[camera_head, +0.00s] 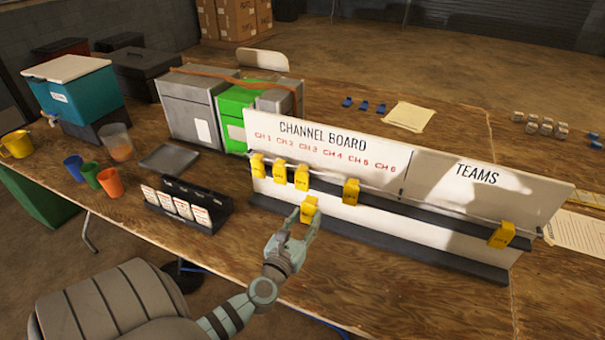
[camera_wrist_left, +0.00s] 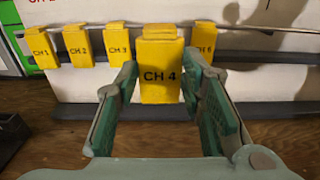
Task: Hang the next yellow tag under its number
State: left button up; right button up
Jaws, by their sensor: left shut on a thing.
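My left gripper (camera_head: 308,222) is shut on a yellow tag (camera_head: 308,208) and holds it in front of the channel board (camera_head: 322,150). In the left wrist view this tag (camera_wrist_left: 160,75) reads CH 4 and is upright between the fingers. Yellow tags CH 1 (camera_head: 257,166), CH 2 (camera_head: 280,170) and CH 3 (camera_head: 301,178) hang on the rail under their numbers. Another tag (camera_head: 351,191) hangs below the CH 5 print; its small number looks like CH 6 in the wrist view. The rail below CH 4 is bare. My right gripper is not in view.
One yellow tag (camera_head: 502,235) hangs under TEAMS. A dark rack with white cards (camera_head: 185,208) stands left of my arm. Cups (camera_head: 107,182), a teal cooler (camera_head: 75,90) and grey and green boxes (camera_head: 235,112) stand farther left. The front table is mostly clear.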

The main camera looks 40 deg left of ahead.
pick_arm(q)
jog(key=b+x, duration=0.2)
jog(key=x, duration=1)
jog(key=shift+w+a+f+b, duration=0.15)
jog(key=shift+w+a+b, duration=0.05)
jog(key=shift+w+b, duration=0.2)
grip_shut()
jog(key=shift+f+b, duration=0.4)
jog(key=shift+f, duration=0.05)
jog(key=o, duration=1.3)
grip_release()
jog(key=shift+s, duration=0.1)
